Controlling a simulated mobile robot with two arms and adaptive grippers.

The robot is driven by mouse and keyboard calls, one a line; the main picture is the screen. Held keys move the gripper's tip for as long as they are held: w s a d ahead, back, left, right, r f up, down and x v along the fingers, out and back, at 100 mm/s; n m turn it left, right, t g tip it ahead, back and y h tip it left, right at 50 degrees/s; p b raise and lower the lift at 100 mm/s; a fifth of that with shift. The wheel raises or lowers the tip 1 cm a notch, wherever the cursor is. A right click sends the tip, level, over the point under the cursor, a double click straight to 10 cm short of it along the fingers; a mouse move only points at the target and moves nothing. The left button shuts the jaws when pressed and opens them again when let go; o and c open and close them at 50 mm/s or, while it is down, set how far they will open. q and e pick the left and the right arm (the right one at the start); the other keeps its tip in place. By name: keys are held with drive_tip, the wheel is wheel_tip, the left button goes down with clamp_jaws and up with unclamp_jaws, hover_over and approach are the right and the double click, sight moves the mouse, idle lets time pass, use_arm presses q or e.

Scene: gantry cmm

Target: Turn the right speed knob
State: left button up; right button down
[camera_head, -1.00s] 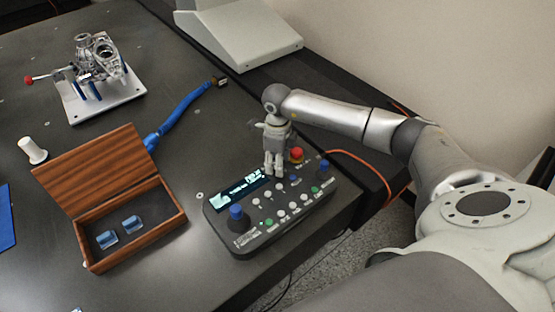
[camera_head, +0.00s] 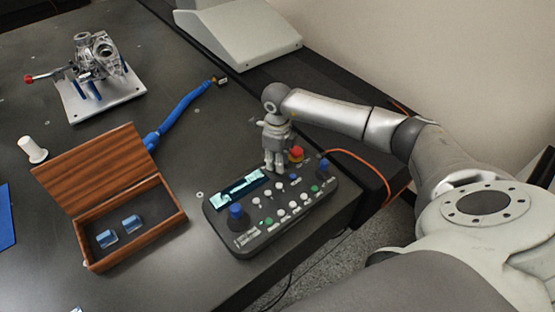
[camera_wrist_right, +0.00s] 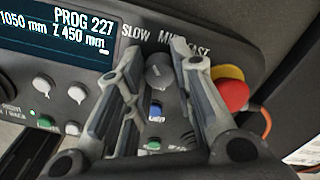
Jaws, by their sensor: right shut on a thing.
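The control box (camera_head: 277,218) lies near the table's front edge, with a display, several buttons and two blue-topped joysticks. The grey speed knob (camera_wrist_right: 158,72) shows in the right wrist view, below the printed words SLOW, MID and FAST. My right gripper (camera_wrist_right: 160,72) points down over the box with one finger on each side of this knob, shut on it. In the head view my right gripper (camera_head: 275,169) hides the knob. My left gripper is in neither view.
A red and yellow stop button (camera_wrist_right: 232,90) sits close to the right finger. An open wooden box (camera_head: 180,222) with two small clear blocks stands to the left.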

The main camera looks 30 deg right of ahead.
drive_tip(key=m, duration=0.9)
drive_tip(key=m+p, duration=0.1)
drive_tip(key=m, duration=0.4)
drive_tip(key=m+p, duration=0.1)
drive_tip(key=m, duration=0.3)
drive_tip(key=shift+m, duration=0.3)
idle(0.4)
drive_tip(key=c, duration=1.2)
unclamp_jaws()
drive_tip(key=shift+r, duration=0.1)
